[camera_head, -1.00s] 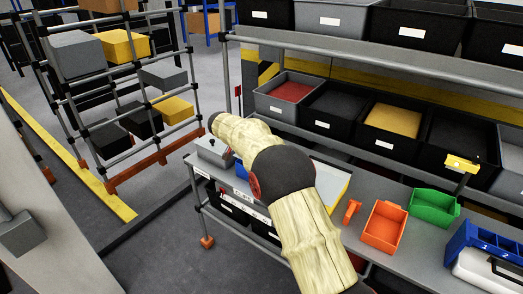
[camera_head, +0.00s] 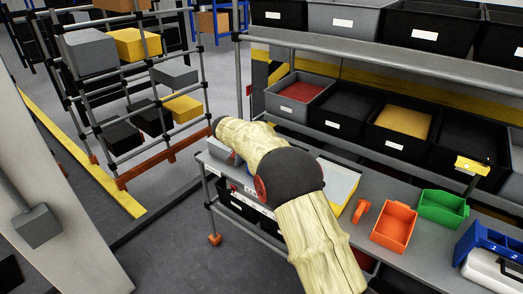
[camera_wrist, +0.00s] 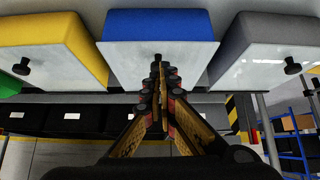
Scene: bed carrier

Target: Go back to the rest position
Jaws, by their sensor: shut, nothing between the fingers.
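My gripper (camera_wrist: 158,78) is in the wrist view, its fingers closed together with nothing between them. Its tips are in front of the pale face of a blue box (camera_wrist: 155,22) with a dark knob. I cannot tell whether they touch it. A yellow box (camera_wrist: 52,40) is to the left and a grey box (camera_wrist: 265,45) to the right, each with a pale face and dark knob. In the head view my arm, in a pale yellow cover, reaches over the grey workbench (camera_head: 360,235), and my gripper is hidden behind it.
An orange bin (camera_head: 394,226), a green bin (camera_head: 443,206) and a blue holder (camera_head: 490,240) stand on the bench to the right. A shelf with several black and grey bins rises behind. A pipe rack (camera_head: 120,100) stands left, with open floor (camera_head: 165,240) before it.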

